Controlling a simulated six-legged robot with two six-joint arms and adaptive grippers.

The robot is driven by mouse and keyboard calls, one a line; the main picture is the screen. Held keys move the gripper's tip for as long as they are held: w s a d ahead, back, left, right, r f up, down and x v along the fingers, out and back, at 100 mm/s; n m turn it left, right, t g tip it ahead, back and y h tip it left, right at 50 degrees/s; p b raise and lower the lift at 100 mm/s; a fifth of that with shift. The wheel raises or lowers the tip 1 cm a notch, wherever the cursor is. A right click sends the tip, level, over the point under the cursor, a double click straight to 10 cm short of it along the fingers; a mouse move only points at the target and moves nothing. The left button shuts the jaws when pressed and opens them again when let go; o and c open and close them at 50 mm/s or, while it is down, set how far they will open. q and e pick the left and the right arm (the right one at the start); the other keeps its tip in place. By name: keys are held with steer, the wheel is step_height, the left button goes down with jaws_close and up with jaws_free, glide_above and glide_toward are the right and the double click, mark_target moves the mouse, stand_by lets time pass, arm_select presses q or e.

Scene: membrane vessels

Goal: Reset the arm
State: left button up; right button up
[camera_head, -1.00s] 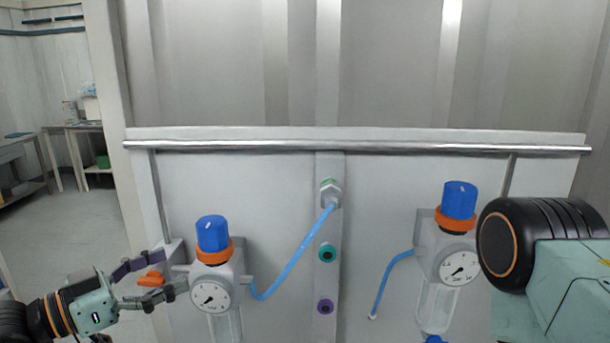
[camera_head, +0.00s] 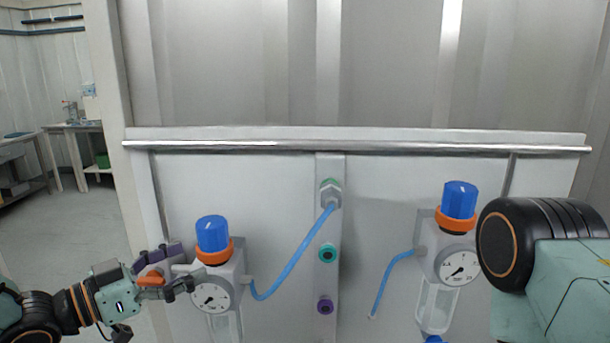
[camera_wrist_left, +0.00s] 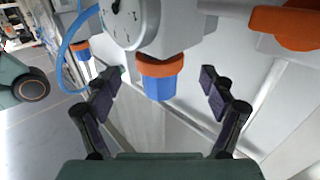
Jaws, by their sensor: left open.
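My left gripper (camera_head: 186,268) is open beside the left regulator, which has a blue knob (camera_head: 212,233), an orange ring and a round gauge (camera_head: 210,297). An orange lever (camera_head: 150,281) sticks out to the left of that regulator, by the gripper's fingers in the head view. In the left wrist view, the open fingers (camera_wrist_left: 163,78) have nothing held between them. There a blue knob (camera_wrist_left: 159,88) shows beyond the fingers, and the orange lever (camera_wrist_left: 288,25) lies at upper right, outside them. My right gripper is out of view; only a right arm link (camera_head: 540,250) shows.
A second regulator (camera_head: 458,268) hangs at the right, near my right arm, with a loose-ended blue tube (camera_head: 380,285). Another blue tube (camera_head: 295,260) joins the left regulator to an upper fitting (camera_head: 330,192). A metal rail (camera_head: 350,149) crosses the panel. Open floor lies at left.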

arm_select(q)
steer(key=shift+v, duration=2.9)
steer(key=shift+s, duration=0.15)
steer(key=shift+d, duration=0.15)
